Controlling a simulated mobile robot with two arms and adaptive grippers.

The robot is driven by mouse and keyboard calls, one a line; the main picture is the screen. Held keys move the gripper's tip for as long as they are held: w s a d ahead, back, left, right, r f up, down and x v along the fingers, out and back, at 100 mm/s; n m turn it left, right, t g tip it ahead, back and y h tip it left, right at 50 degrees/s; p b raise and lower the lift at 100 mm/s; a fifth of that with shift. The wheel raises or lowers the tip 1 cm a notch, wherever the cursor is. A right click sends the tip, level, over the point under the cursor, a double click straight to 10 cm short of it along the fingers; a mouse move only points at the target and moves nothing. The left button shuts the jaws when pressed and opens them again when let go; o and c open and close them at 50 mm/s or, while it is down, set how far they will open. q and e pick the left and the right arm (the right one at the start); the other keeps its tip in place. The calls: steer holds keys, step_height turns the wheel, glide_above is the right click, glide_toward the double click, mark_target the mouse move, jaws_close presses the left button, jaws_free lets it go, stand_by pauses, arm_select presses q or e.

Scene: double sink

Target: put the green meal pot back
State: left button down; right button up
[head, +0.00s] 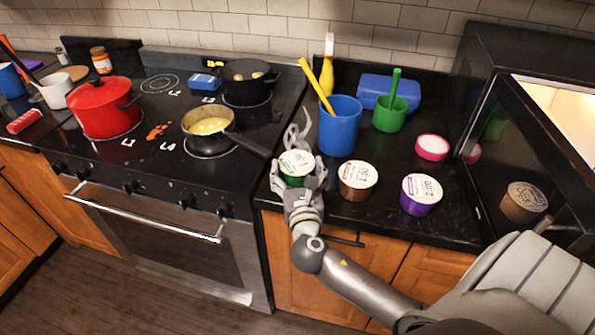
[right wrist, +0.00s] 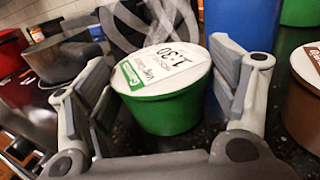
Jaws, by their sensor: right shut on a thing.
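The green meal pot (head: 297,164) has a white printed lid and is upright at the left front of the dark counter. My right gripper (head: 299,178) is shut on it, with its fingers on both sides. In the right wrist view the green pot (right wrist: 166,102) sits between the grey fingers. I cannot tell whether its base touches the counter. A brown meal pot (head: 357,181) and a purple meal pot (head: 421,195) stand to its right. My left gripper is not in view.
A blue canister (head: 340,126) with a yellow utensil stands behind the pots, beside a green cup (head: 389,115). A pink-rimmed tub (head: 432,148) stands near the microwave (head: 520,130) at right. A pan handle (head: 250,146) reaches towards my gripper. A grey looped object (head: 299,132) is behind the green pot.

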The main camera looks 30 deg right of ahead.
steer(key=shift+f, duration=0.1)
steer(key=o, duration=1.3)
steer(key=shift+f, duration=0.1)
steer(key=shift+c, duration=0.2)
steer(key=shift+s, duration=0.1)
steer(key=b+v, duration=0.2)
steer(key=v, duration=1)
